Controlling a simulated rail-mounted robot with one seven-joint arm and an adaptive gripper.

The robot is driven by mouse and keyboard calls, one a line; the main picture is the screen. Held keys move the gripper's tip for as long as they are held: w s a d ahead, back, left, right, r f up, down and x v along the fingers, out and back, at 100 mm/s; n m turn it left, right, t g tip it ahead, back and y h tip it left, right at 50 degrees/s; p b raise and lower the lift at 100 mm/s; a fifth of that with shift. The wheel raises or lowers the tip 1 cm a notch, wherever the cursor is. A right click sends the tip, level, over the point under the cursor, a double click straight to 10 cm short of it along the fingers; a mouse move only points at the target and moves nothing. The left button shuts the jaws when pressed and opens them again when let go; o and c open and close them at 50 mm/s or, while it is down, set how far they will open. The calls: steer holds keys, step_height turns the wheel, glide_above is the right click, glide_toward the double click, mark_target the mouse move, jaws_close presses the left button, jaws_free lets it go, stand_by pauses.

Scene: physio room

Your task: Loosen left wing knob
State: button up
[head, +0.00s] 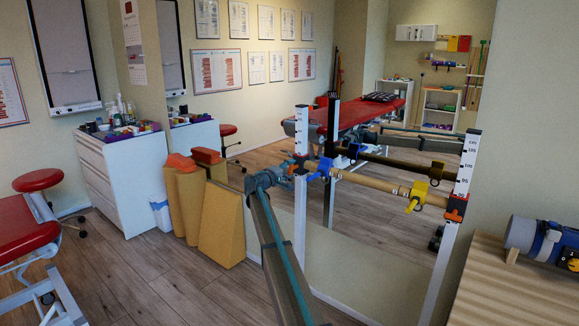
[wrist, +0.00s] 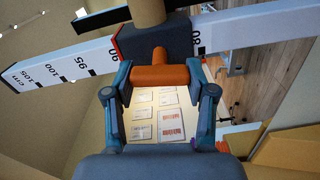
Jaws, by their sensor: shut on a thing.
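The left wing knob (wrist: 160,76) is orange and sticks out of a dark clamp block (wrist: 152,43) on the left upright post (wrist: 62,65), which carries a cm scale. My gripper (wrist: 160,85) has its two fingers on either side of the knob and is shut on it. In the head view my gripper (head: 284,175) reaches the left post (head: 300,215) at the height of the wooden bar (head: 365,184); the knob is mostly hidden there. The bar runs level to the right post (head: 459,190), where an orange clamp (head: 456,208) sits.
A yellow clamp (head: 417,193) and a blue clamp (head: 325,167) sit on the bar. A mirror-like wall panel stands behind it. A wooden table (head: 515,285) with a blue device (head: 540,238) is at right; yellow wedges (head: 220,228) and a cabinet (head: 125,180) are left.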

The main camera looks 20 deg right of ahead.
steer(key=shift+n+p, duration=0.55)
steer(key=shift+n, duration=0.45)
steer(key=shift+f, duration=0.1)
steer(key=o, duration=1.2)
steer(key=shift+c, duration=0.2)
steer(key=v, duration=1.2)
